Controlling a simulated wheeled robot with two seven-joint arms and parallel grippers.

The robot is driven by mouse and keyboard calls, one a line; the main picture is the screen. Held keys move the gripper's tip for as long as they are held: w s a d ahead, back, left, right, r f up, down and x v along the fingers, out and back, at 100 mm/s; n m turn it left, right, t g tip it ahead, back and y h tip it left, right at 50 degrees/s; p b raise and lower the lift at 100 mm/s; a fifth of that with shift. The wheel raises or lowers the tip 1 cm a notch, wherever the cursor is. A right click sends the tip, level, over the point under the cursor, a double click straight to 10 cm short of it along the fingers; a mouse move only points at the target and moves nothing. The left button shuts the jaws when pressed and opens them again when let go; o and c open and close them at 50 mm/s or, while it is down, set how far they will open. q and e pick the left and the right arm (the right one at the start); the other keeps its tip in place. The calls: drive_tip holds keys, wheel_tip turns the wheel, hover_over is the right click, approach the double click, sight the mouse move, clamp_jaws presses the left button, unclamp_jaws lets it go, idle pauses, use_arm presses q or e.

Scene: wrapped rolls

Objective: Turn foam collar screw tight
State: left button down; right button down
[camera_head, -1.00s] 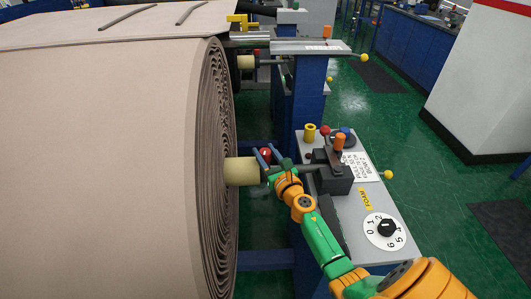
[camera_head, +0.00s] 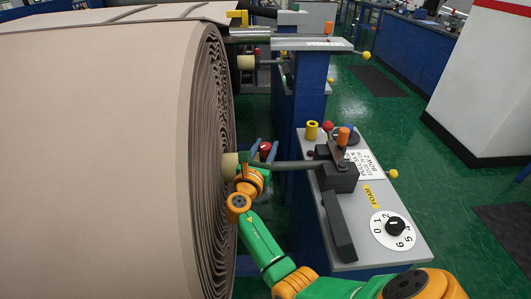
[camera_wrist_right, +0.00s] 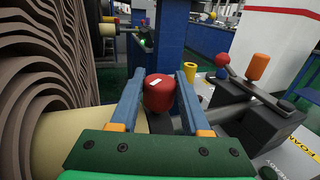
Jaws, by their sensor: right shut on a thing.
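The red screw knob (camera_head: 265,147) stands beside the pale yellow collar (camera_head: 230,163) at the end of the big roll. My right gripper (camera_head: 262,151) reaches it from below, with its two blue fingers on either side of the knob. In the right wrist view, the red knob (camera_wrist_right: 159,92) with a small white mark sits between the fingertips of my right gripper (camera_wrist_right: 160,95). The gripper is shut on the knob. The collar (camera_wrist_right: 70,135) shows at lower left there, partly hidden by the gripper body. My left gripper is not in view.
The large beige roll (camera_head: 100,120) fills the left side. A grey shaft (camera_head: 296,165) runs from the collar to a dark clamp block (camera_head: 336,177) on the grey stand (camera_head: 385,235). The stand carries a FOAM label and a numbered dial (camera_head: 394,228).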

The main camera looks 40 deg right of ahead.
drive_tip(key=shift+f+m+g+h+b, duration=0.1)
drive_tip(key=shift+m+g+h+b, duration=0.2)
drive_tip(key=shift+g, duration=0.1)
drive_tip(key=shift+c, duration=1.9)
unclamp_jaws()
drive_tip(key=shift+w+d, duration=0.1)
